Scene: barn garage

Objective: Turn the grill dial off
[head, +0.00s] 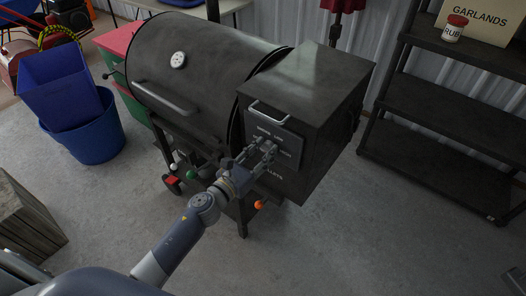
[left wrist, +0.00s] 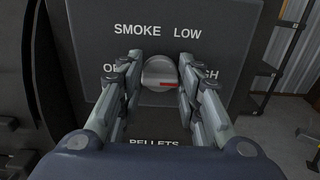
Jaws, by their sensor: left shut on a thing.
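The black grill (head: 205,75) stands in the middle of the head view, with a box-shaped hopper (head: 318,85) on its right end. The grill dial (left wrist: 160,72) is a round silver knob with a red mark on its lower right part. It sits on a dark panel marked SMOKE and LOW above, with partly covered words at left and right, and PELLETS below. My left gripper (head: 264,150) is at this panel, its fingers (left wrist: 160,82) on either side of the dial and shut on it. The fingers cover parts of the side labels. My right gripper is in neither view.
Blue bins (head: 90,140) stand left of the grill, and a wooden crate (head: 25,220) is at the lower left. A dark shelf (head: 450,120) with a small jar (head: 454,30) stands at right. The concrete floor (head: 350,240) in front is clear.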

